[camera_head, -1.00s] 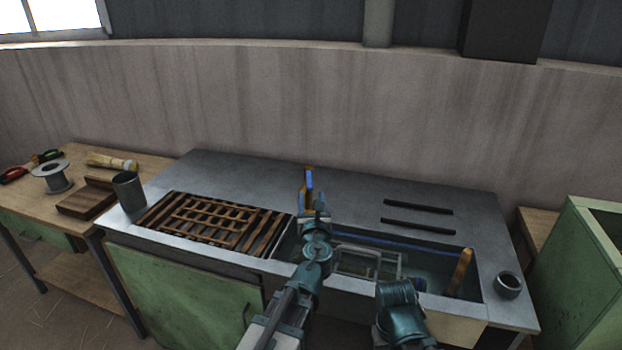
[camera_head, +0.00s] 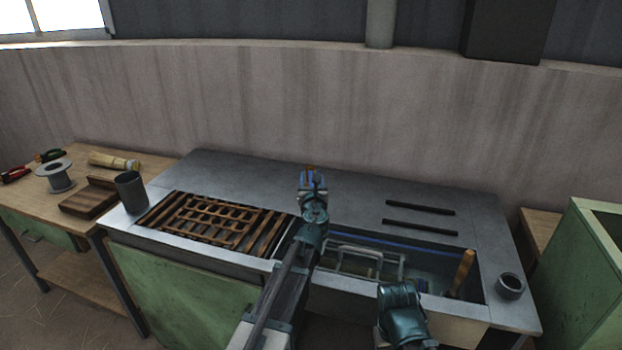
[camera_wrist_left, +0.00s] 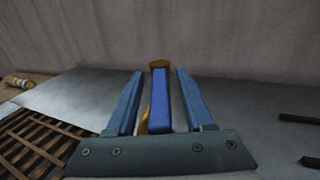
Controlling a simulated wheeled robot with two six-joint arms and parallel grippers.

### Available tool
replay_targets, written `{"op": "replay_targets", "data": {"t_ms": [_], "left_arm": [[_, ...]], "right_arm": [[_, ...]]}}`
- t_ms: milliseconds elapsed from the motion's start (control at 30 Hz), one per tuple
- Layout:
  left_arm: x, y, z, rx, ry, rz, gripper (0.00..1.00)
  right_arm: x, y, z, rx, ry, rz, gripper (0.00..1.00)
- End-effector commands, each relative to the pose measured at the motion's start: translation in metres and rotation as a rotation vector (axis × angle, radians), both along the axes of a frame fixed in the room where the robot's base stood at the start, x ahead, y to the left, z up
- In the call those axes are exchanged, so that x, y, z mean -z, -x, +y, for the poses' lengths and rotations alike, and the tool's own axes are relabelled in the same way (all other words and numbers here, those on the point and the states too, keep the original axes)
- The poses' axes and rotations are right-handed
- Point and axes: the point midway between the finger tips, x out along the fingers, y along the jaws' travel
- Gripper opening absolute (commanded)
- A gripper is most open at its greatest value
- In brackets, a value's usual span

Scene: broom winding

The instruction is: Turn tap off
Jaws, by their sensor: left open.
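The tap (camera_wrist_left: 159,65) is brass-coloured with a long blue lever handle (camera_wrist_left: 161,100), seen in the left wrist view. My left gripper (camera_wrist_left: 157,98) is open, with one finger on each side of the blue lever. Gaps show between the lever and both fingers. In the head view my left gripper (camera_head: 311,178) stands over the back of the sink and hides most of the tap; only a small brass tip (camera_head: 310,167) shows above it. Part of my right arm shows at the lower right, but its gripper does not show.
The sink basin (camera_head: 436,268) holds a metal rack and a wooden-handled item (camera_head: 464,268). A slatted wooden rack (camera_head: 205,220) lies left of the basin. A grey cup (camera_head: 130,192) stands at the counter's left end, a dark ring (camera_head: 510,286) at its right.

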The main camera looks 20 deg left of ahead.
Motion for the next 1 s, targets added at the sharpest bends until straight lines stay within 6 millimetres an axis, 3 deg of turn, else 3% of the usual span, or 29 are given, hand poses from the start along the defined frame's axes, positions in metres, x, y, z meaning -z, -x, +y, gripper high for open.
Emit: {"op": "replay_targets", "data": {"t_ms": [67,367,1000], "left_arm": [[0.0000,0.0002,0.0000,0.000,0.000,0.000,0.53],[0.0000,0.0002,0.0000,0.000,0.000,0.000,0.00],[0.0000,0.0004,0.0000,0.000,0.000,0.000,0.00]], "right_arm": [[0.0000,0.0000,0.0000,0.000,0.000,0.000,0.57],[0.0000,0.0000,0.0000,0.000,0.000,0.000,0.57],[0.0000,0.0000,0.0000,0.000,0.000,0.000,0.57]]}}
